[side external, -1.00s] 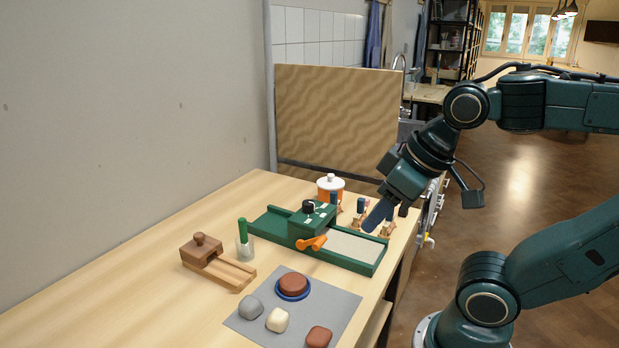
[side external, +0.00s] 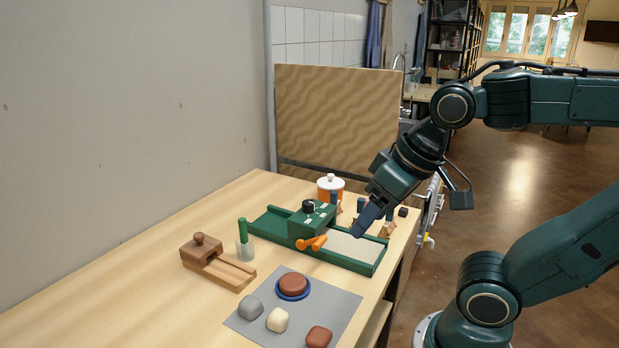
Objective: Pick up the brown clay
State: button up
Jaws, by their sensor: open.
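A reddish-brown clay lump (side external: 319,337) lies on the front right of the grey mat (side external: 338,300). Another reddish-brown round piece (side external: 293,283) sits on a small blue dish (side external: 307,293) at the back of the mat. A grey lump (side external: 250,307) and a cream lump (side external: 277,320) lie on the mat to the left of the front brown one. My gripper (side external: 360,232) is open and empty, above the right part of the green slab roller, behind and above the mat. The gap between its fingers is hard to see from this side.
The green roller (side external: 312,222) with an orange handle (side external: 311,243) stands behind the mat. A wooden press (side external: 217,262) and a cup with a green-handled tool (side external: 244,240) stand left. An orange pot (side external: 330,188) and small bottles stand at the back. Bare table lies left of the mat.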

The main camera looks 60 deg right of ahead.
jog(key=w+a+f+m+g, duration=0.2)
jog(key=m, duration=0.2)
jog(key=m+g, duration=0.3)
jog(key=m, duration=0.9)
send_over(319, 345)
notch_tip(319, 345, down, 7)
jog(key=shift+s+r, duration=0.2)
jog(key=shift+d+f, duration=0.1)
jog(key=shift+f, duration=0.05)
notch_tip(319, 345, down, 8)
jog(key=shift+r, duration=0.2)
jog(key=shift+f, duration=0.35)
jog(key=shift+f, duration=0.15)
jog(key=shift+w+f, duration=0.2)
jog(key=shift+f, duration=2.25)
